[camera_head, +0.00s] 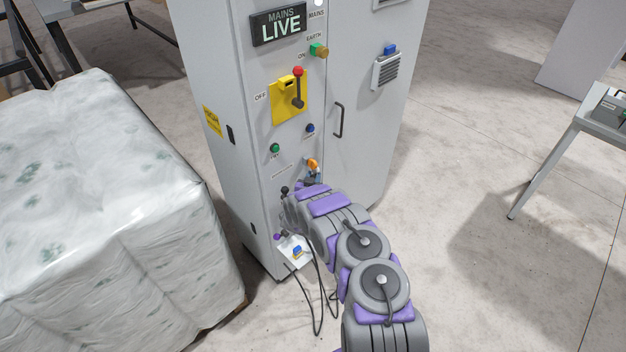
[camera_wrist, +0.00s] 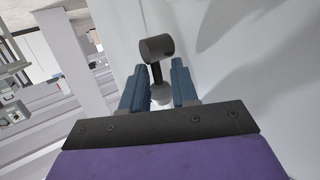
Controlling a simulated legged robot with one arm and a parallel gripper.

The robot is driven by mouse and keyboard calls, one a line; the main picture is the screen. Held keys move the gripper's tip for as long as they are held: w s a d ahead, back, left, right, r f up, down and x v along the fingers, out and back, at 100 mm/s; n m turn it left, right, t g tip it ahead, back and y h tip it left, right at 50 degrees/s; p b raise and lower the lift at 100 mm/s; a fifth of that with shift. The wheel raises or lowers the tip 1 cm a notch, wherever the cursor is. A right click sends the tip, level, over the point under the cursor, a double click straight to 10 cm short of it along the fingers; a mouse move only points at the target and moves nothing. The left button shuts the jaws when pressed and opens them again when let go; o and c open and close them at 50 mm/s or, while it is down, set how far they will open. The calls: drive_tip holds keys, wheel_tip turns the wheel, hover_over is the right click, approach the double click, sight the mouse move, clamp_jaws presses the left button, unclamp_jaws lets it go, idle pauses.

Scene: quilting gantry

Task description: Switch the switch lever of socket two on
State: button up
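In the wrist view a black switch lever (camera_wrist: 156,49) with a cylindrical head stands out from a pale surface. My gripper (camera_wrist: 158,72) is open, with one blue finger on each side of the lever's stem and gaps visible. In the head view my arm reaches the lower front of the grey cabinet (camera_head: 240,130), and its end hides part of the panel there. An orange plug or fitting (camera_head: 313,165) shows just above it. A small dark knob (camera_head: 284,190) shows at its left. Lower down are a blue plug (camera_head: 297,252) and a purple knob (camera_head: 277,237). I cannot read which socket is two.
The cabinet's display (camera_head: 279,24) reads MAINS LIVE. Below it a red-topped main lever (camera_head: 298,88) points up towards ON on a yellow plate. A wrapped pallet load (camera_head: 95,200) stands close on the left. Dark cables (camera_head: 319,290) hang below my arm.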

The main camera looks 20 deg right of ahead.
drive_tip(key=shift+o, duration=0.7)
drive_tip(key=shift+w+d+r, duration=0.1)
drive_tip(key=shift+r, duration=0.35)
drive_tip(key=shift+w+d+r, duration=0.1)
drive_tip(key=shift+r, duration=0.35)
drive_tip(key=f+p+v, duration=0.1)
drive_tip(key=p+v, duration=0.2)
drive_tip(key=v, duration=1.4)
drive_tip(key=shift+s+a, duration=0.25)
drive_tip(key=shift+s, duration=0.15)
drive_tip(key=shift+w+r, duration=0.1)
drive_tip(key=shift+r, duration=0.05)
